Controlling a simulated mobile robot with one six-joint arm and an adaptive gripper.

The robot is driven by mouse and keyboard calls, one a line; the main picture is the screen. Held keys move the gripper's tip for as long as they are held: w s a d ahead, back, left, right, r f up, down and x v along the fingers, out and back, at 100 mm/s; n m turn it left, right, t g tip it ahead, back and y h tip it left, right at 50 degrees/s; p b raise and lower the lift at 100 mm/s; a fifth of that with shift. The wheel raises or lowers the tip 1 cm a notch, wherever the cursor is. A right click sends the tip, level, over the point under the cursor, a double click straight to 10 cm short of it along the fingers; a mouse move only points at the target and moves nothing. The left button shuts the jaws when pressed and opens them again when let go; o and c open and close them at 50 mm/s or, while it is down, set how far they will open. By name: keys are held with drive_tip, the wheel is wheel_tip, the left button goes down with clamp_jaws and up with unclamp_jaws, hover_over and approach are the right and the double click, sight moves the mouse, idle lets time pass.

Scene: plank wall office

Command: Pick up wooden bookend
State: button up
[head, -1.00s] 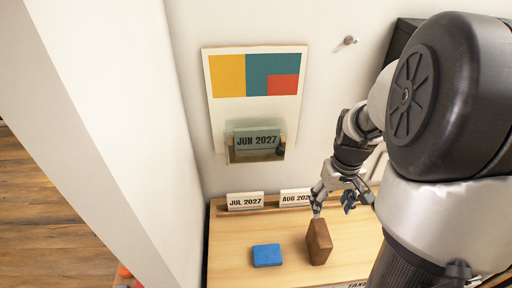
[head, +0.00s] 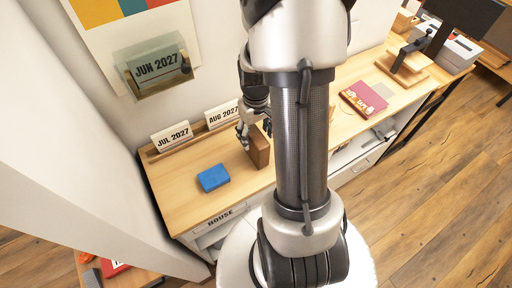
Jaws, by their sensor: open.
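The wooden bookend (head: 259,148) is a brown block standing upright on the light wood desk (head: 190,207), right of a blue block. My gripper (head: 254,129) is open at the bookend's upper back side. One finger shows at the bookend's left edge; the other finger is mostly hidden behind my arm. I cannot tell whether the fingers touch the bookend. My arm covers the desk just to the right of it.
A blue block (head: 213,178) lies left of the bookend. Cards reading JUL 2027 (head: 173,137) and AUG 2027 (head: 223,114) stand in a rail along the wall. A clear wall holder (head: 158,70) hangs above. A red book (head: 363,98) and a monitor (head: 462,27) are farther right.

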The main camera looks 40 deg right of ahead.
drive_tip(key=f+b, duration=0.1)
drive_tip(key=f, duration=0.1)
drive_tip(key=f+b, duration=0.1)
drive_tip(key=f, duration=0.2)
drive_tip(key=shift+s+a, duration=0.2)
drive_tip(key=shift+c, duration=0.6)
clamp_jaws()
drive_tip(key=shift+r, duration=0.1)
